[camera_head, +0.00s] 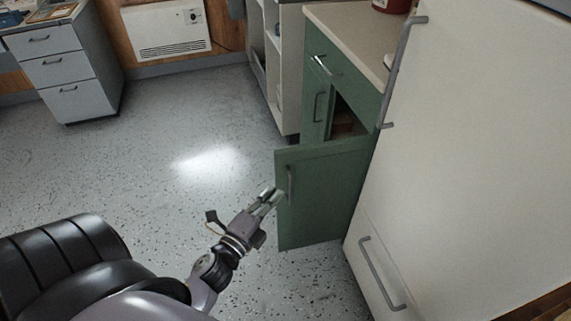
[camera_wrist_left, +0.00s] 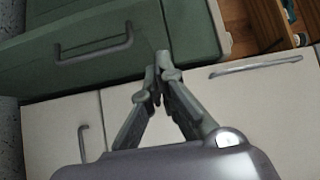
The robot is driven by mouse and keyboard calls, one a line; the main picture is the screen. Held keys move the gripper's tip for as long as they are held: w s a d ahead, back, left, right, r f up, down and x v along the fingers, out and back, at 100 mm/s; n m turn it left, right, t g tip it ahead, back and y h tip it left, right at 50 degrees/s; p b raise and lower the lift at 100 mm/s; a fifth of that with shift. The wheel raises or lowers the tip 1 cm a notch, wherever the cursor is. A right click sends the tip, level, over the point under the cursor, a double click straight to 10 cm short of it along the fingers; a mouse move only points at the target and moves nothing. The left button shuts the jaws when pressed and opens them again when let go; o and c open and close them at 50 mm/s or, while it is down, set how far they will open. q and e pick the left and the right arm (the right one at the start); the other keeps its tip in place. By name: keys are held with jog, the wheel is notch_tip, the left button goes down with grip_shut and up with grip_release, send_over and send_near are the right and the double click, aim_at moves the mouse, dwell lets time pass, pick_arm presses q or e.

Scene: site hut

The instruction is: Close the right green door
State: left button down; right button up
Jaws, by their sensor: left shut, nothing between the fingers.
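The right green door (camera_head: 325,197) stands open, swung out from the green cabinet (camera_head: 335,62) into the room. It carries a grey bar handle (camera_head: 290,183) near its free edge. My left gripper (camera_head: 272,193) is shut and empty, close beside the door's free edge near the handle; I cannot tell whether it touches. In the left wrist view the shut fingertips (camera_wrist_left: 155,72) show in front of the green door (camera_wrist_left: 100,45) and its handle (camera_wrist_left: 95,50). My right gripper is not in view.
A tall white fridge-like unit (camera_head: 470,150) with bar handles stands right of the door. The other green door (camera_head: 318,100) appears closed. A grey drawer unit (camera_head: 75,75) and a white heater (camera_head: 167,30) stand at the back. The speckled floor (camera_head: 160,140) left of the door is clear.

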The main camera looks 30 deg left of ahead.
pick_arm(q)
send_near(292, 156)
jog(key=w+d, duration=0.1)
jog(key=d, duration=0.2)
jog(key=w+a, duration=0.1)
jog(key=w, duration=0.1)
jog(key=w+a, duration=0.1)
jog(key=a, duration=0.1)
jog(key=shift+w+r+p, duration=0.1)
jog(key=shift+w+p, duration=0.2)
jog(key=shift+w, duration=0.1)
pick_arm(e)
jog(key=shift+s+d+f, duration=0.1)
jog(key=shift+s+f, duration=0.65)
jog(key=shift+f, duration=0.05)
pick_arm(q)
jog(key=shift+a, duration=0.1)
